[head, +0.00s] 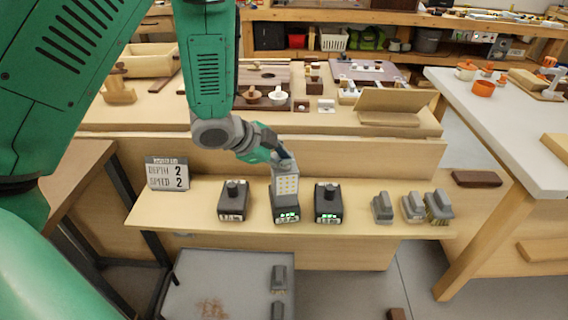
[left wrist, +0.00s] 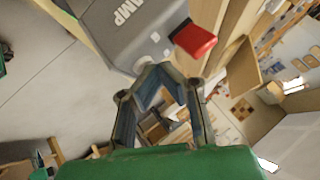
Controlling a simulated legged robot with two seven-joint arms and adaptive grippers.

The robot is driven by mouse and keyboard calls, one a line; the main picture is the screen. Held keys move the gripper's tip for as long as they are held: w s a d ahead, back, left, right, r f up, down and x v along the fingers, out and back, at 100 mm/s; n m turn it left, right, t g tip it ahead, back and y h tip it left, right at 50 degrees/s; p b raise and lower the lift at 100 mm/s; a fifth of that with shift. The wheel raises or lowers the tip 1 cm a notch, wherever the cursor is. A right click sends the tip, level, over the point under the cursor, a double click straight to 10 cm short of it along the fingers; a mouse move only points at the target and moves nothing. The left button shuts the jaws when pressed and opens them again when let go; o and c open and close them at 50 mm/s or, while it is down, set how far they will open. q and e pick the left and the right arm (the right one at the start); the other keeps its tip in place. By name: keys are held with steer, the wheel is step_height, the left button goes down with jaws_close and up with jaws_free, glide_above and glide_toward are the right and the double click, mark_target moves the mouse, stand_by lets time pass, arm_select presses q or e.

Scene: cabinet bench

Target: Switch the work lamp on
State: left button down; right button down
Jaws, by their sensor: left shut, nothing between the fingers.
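The work lamp (head: 286,186) stands upright on the narrow shelf, with a pale panel of small yellowish dots above a dark base with green lights. I cannot tell whether the panel is lit. In the left wrist view the grey lamp body (left wrist: 135,32) fills the top, with the letters "AMP" partly visible. A red switch piece (left wrist: 194,39) sticks out of it. My left gripper (head: 284,158) is at the top of the lamp, shut and empty. In the wrist view its fingertips (left wrist: 158,68) are close to the lamp body, below and left of the red piece; contact is unclear.
Dark battery-like blocks stand left (head: 234,203) and right (head: 328,204) of the lamp. Several brushes (head: 412,207) stand farther right. A sign reading depth 2, speed 2 (head: 167,174) stands left. The bench (head: 370,132) rises behind; a grey tray (head: 220,280) lies below.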

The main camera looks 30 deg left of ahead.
mark_target(287, 166)
arm_select(q)
steer(key=shift+d+r, duration=0.15)
steer(key=shift+d, duration=0.35)
steer(key=shift+d+r+p, duration=0.1)
steer(key=shift+r+p, duration=0.25)
steer(key=shift+p, duration=0.15)
steer(key=shift+r, duration=0.1)
steer(key=shift+a, duration=0.45)
arm_select(e)
steer(key=shift+d+r, duration=0.1)
steer(key=shift+r, duration=0.5)
